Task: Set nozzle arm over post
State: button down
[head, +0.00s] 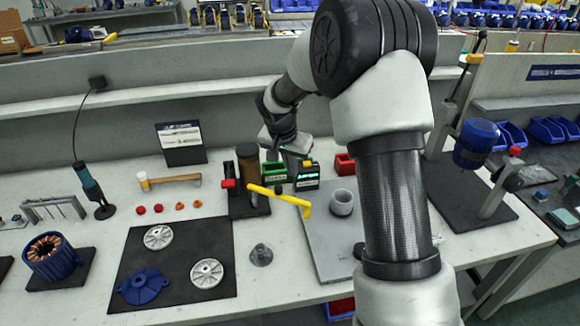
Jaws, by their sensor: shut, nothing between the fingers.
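A yellow nozzle arm (280,197) reaches right from a dark dispenser stand (248,165) with a brown cylinder, and its far end is bent. A small grey piece with a round base and a short upright post (262,255) stands on the bench, in front of the nozzle arm and to its left. I cannot tell for sure that it is the task's post. The arm's end does not look to be above it. My gripper (283,158) is shut and empty, behind the nozzle arm near the green bins. Its fingertips are small and partly lost against them.
A grey cup (342,202) stands on a grey plate (318,245) right of the nozzle arm. A black mat (140,285) holds two silver discs and a blue cover. A hammer (170,180) lies behind. Green bins (306,178) and a red bin (344,164) stand nearby.

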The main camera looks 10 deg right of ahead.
aim_at(278, 198)
notch_tip(278, 198, down, 6)
jog(key=s+a, duration=0.1)
jog(key=shift+s+r, duration=0.15)
jog(key=shift+s, duration=0.15)
jog(key=shift+a, duration=0.1)
jog(key=shift+s+a, duration=0.1)
